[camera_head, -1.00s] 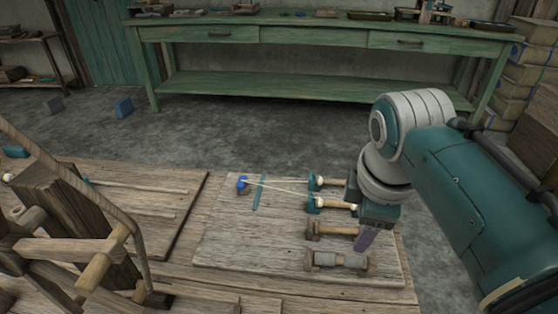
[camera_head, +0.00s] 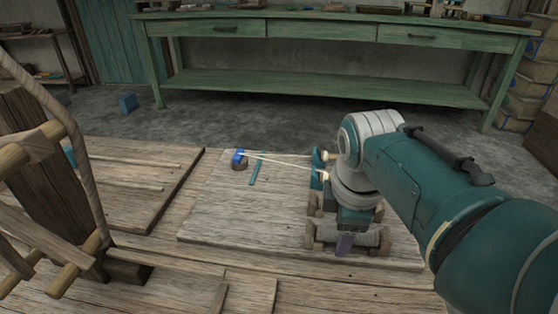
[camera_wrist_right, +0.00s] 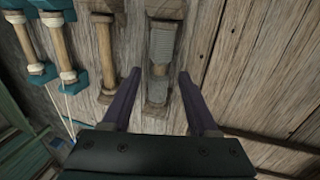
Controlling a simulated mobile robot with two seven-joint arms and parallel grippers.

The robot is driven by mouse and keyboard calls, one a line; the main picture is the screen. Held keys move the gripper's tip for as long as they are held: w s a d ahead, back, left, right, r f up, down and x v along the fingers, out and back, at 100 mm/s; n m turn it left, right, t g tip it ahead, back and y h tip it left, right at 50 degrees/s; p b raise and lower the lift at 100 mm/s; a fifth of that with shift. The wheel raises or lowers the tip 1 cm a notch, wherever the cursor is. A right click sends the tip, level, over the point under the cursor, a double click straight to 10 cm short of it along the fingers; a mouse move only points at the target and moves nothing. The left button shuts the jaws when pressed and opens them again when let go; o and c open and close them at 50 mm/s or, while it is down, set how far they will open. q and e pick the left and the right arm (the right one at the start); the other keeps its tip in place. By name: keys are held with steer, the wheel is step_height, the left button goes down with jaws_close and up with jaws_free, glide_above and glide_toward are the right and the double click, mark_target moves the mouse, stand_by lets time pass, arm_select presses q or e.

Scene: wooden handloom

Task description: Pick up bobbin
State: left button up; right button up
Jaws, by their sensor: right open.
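Several bobbins lie in a row on a raised wooden board (camera_head: 225,215). The nearest is a grey-wound bobbin (camera_head: 328,234), which also shows in the right wrist view (camera_wrist_right: 162,45). A bare wooden bobbin (camera_wrist_right: 108,50) lies beside it, and teal-ended bobbins (camera_wrist_right: 62,50) with pale thread lie farther left in that view. My right gripper (camera_head: 345,243) is open and points down over the grey-wound bobbin. In the right wrist view its purple fingers (camera_wrist_right: 160,78) stand either side of that bobbin's line, with nothing held. My arm hides much of the row in the head view.
A blue-topped piece (camera_head: 239,158) with threads running to the bobbins and a teal strip (camera_head: 257,171) sit on the board. The wooden loom frame (camera_head: 45,190) stands at the left. A green workbench (camera_head: 330,83) is at the back. The board's left part is clear.

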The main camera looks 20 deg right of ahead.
steer(key=shift+f, duration=0.1)
jaws_close()
stand_by(0.4)
